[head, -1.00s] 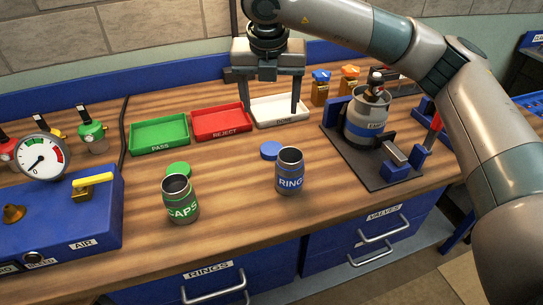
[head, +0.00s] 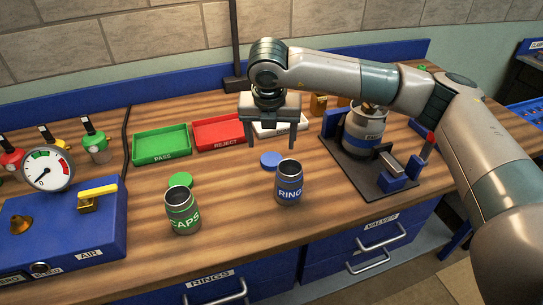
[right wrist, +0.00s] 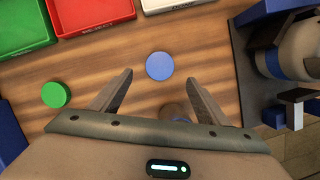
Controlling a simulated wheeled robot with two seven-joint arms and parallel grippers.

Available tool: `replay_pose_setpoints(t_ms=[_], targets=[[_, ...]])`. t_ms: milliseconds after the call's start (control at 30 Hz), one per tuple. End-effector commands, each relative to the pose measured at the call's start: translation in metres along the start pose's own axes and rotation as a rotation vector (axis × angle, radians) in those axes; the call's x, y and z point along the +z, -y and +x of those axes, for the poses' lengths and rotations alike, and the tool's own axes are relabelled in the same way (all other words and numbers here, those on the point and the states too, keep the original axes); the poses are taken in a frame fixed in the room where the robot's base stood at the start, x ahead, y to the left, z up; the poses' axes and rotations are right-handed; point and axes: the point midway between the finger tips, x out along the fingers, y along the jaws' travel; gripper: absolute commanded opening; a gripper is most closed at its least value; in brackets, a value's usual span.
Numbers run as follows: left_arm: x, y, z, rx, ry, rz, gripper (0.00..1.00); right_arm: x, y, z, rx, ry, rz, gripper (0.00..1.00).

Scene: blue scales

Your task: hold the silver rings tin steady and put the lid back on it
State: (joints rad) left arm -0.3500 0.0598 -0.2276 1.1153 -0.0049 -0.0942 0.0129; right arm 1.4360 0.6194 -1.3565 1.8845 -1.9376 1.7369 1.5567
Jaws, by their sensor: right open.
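The silver rings tin (head: 289,182) stands upright and open on the bench, with a blue band lettered RINGS. Its blue lid (head: 271,160) lies flat on the wood just behind and left of it. My right gripper (head: 272,143) is open and empty above the lid. In the right wrist view the lid (right wrist: 160,66) lies ahead of and between the spread fingers (right wrist: 160,92). The tin (right wrist: 174,113) is mostly hidden by my gripper there. My left gripper is not in view.
An open silver caps tin (head: 183,211) with a green band stands to the left, its green lid (head: 180,180) behind it. Green (head: 161,146), red (head: 218,132) and white trays line the back. A dark stand (head: 372,180) holding a canister is at the right.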

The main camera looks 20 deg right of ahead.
Motion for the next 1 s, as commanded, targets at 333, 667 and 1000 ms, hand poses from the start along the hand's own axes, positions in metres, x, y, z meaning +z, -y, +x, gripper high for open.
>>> replay_pose_setpoints(t_ms=[333, 667, 1000], targets=[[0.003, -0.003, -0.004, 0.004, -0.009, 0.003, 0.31, 0.000, 0.000, 0.028, -0.001, 0.000, 0.001, 0.69], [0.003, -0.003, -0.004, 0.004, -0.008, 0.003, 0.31, 0.000, 0.000, 0.028, 0.000, 0.001, 0.000, 0.69], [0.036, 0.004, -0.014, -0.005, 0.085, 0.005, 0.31, 0.000, 0.000, 0.046, -0.001, -0.001, 0.000, 0.69]])
